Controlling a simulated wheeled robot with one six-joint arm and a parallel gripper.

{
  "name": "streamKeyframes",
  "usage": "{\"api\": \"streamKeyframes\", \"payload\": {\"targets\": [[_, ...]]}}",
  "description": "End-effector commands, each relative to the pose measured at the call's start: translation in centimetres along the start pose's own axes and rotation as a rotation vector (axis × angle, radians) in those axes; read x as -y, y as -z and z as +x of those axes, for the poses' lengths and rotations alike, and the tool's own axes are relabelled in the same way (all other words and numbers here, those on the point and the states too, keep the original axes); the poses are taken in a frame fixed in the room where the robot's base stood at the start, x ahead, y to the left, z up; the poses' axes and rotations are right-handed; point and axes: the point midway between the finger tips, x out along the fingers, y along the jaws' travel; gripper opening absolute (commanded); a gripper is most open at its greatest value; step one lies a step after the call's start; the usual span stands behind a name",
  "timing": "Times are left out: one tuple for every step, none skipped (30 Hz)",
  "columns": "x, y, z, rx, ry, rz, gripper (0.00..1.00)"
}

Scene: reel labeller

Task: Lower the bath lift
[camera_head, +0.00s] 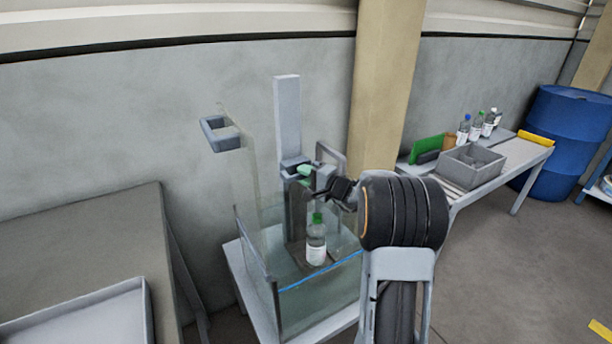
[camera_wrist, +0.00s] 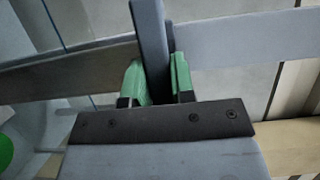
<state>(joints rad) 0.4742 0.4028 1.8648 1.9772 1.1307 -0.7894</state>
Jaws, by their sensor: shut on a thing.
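The bath lift has a tall grey post (camera_head: 287,115) at the back of a clear glass tank (camera_head: 262,300). A bottle (camera_head: 316,245) with a green cap stands upright at the lift's lower end, inside the tank. My gripper (camera_head: 306,180) is at the lift's upper part, above the bottle. In the wrist view its green fingertips (camera_wrist: 157,80) are shut on a grey bar (camera_wrist: 150,35), one on each side. The bar looks like the lift's handle. My wrist hides part of the lift in the head view. A green round shape, likely the cap, shows at the wrist view's left edge.
The tank stands on a light table (camera_head: 240,275) with a blue line along its front. Right is a bench with a grey bin (camera_head: 470,165) and several bottles; a blue drum (camera_head: 566,140) stands behind.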

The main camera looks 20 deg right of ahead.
Motion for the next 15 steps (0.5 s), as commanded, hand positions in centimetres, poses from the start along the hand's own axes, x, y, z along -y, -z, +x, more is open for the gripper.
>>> {"api": "streamKeyframes", "payload": {"targets": [[-0.5,0.0,0.0,0.0,-0.001,0.0,0.0],[-0.7,0.0,0.0,0.0,-0.001,0.0,0.0],[-1.0,0.0,0.0,0.0,-0.001,0.0,0.0],[-1.2,0.0,0.0,0.0,-0.001,0.0,0.0],[-1.5,0.0,0.0,0.0,-0.001,0.0,0.0],[-1.8,0.0,0.0,0.0,-0.001,0.0,0.0],[-2.1,0.0,0.0,0.0,-0.001,0.0,0.0],[-2.4,0.0,0.0,0.0,-0.001,0.0,0.0],[-2.8,0.0,0.0,0.0,-0.001,-0.001,0.0],[-3.0,0.0,0.0,0.0,-0.001,-0.001,0.0],[-3.3,0.0,0.0,0.0,-0.001,-0.001,0.0],[-3.6,0.0,0.0,0.0,-0.001,0.0,0.0],[-3.9,0.0,0.0,0.0,-0.001,0.0,0.0],[-4.2,0.0,0.0,0.0,-0.001,0.0,0.0],[-4.5,0.0,0.0,0.0,-0.002,0.001,0.0]]}}
